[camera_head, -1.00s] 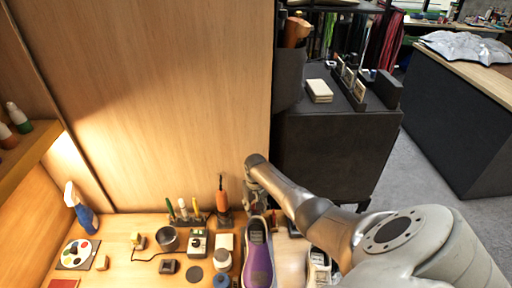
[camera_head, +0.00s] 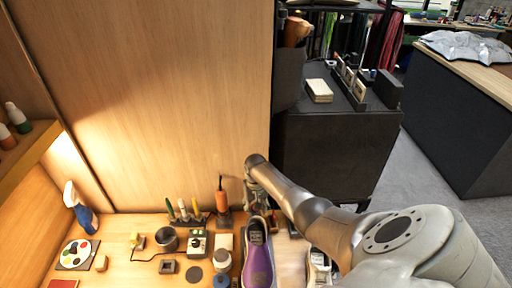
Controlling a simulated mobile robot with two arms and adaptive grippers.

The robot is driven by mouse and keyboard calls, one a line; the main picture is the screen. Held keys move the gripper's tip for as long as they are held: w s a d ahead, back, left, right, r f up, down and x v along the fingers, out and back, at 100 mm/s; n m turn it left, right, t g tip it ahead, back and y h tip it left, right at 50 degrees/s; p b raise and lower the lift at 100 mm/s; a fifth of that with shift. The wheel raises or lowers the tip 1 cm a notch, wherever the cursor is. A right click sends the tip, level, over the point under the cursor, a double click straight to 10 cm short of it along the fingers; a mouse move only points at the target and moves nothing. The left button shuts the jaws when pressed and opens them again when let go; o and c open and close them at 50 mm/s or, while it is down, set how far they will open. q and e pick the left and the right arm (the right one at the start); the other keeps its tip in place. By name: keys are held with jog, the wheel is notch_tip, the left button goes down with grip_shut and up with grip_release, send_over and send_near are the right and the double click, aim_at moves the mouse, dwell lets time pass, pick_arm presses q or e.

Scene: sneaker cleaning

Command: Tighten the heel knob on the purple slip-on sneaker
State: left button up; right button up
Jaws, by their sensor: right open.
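The purple slip-on sneaker (camera_head: 258,266) stands on the workbench at the bottom middle, its dark opening facing up. The heel knob cannot be made out. My right arm comes in from the lower right. My right gripper (camera_head: 258,205) hangs down just behind the sneaker's far end, partly hidden by the sneaker and my arm. It is open, and I cannot tell whether it touches the sneaker. My left gripper does not show.
A white sneaker (camera_head: 318,264) stands to the right, partly behind my arm. Left are a grey cup (camera_head: 166,239), a small control box (camera_head: 197,243), upright tools, an orange-handled tool (camera_head: 221,200) and a blue spray bottle (camera_head: 83,212). A wooden panel (camera_head: 180,100) rises behind.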

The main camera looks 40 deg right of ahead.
jog(key=shift+s+a+f, duration=0.1)
jog(key=shift+s, duration=0.05)
jog(key=shift+r, duration=2.65)
